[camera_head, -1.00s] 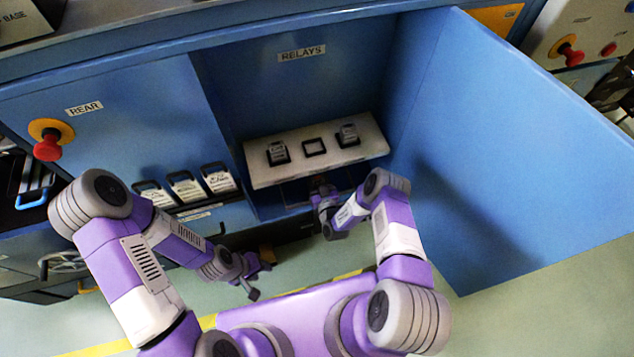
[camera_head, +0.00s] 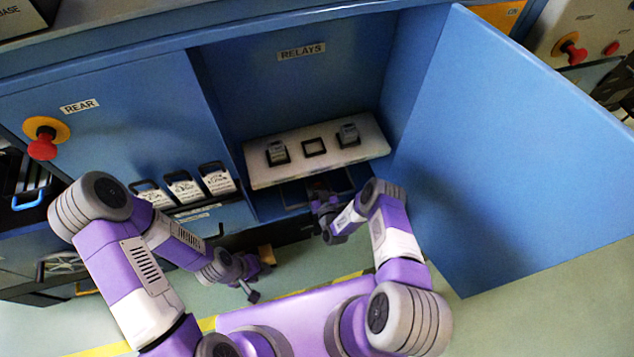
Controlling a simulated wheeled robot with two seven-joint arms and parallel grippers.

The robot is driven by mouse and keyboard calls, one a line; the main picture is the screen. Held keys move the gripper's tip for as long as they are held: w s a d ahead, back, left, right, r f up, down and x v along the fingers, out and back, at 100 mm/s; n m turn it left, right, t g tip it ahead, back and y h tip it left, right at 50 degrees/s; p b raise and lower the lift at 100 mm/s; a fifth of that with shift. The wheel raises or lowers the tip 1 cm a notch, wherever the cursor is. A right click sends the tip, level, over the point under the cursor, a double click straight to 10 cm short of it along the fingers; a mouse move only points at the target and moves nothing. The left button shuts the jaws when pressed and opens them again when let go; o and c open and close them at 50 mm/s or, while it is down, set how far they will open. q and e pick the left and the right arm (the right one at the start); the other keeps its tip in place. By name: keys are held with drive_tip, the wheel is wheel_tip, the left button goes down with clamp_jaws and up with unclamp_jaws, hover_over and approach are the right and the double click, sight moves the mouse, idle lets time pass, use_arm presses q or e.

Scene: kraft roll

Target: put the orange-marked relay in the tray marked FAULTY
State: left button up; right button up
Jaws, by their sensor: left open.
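No orange mark shows clearly on either relay. Dark trays (camera_head: 293,197) lie below the panel, with no readable FAULTY mark. A small dark reddish thing shows in there, too small to identify. My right gripper (camera_head: 320,196) is at the front of these trays, and its fingers are too small to judge. My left gripper (camera_head: 258,280) is open and empty above the floor.
An open blue door (camera_head: 510,160) stands right of the bay. Several white-tagged black handles (camera_head: 183,188) are left of it. A red stop button (camera_head: 42,148) is on the REAR panel (camera_head: 110,130). Green floor (camera_head: 300,265) is clear in front.

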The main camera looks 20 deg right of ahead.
drive_tip(key=shift+o, duration=1)
drive_tip(key=shift+r, duration=0.1)
drive_tip(key=shift+r, duration=0.3)
drive_tip(key=s+p, duration=0.4)
drive_tip(key=s, duration=0.8)
drive_tip(key=s+a+r+m+g+y, duration=0.1)
drive_tip(key=s+a+r+g, duration=0.2)
drive_tip(key=s+r+g, duration=0.2)
drive_tip(key=s+a+r+m+g+y, duration=0.2)
drive_tip(key=s+r+g, duration=0.4)
drive_tip(key=s+g, duration=0.5)
drive_tip(key=shift+s+a+g+y, duration=0.35)
drive_tip(key=shift+a+g, duration=0.15)
drive_tip(key=shift+g, duration=0.3)
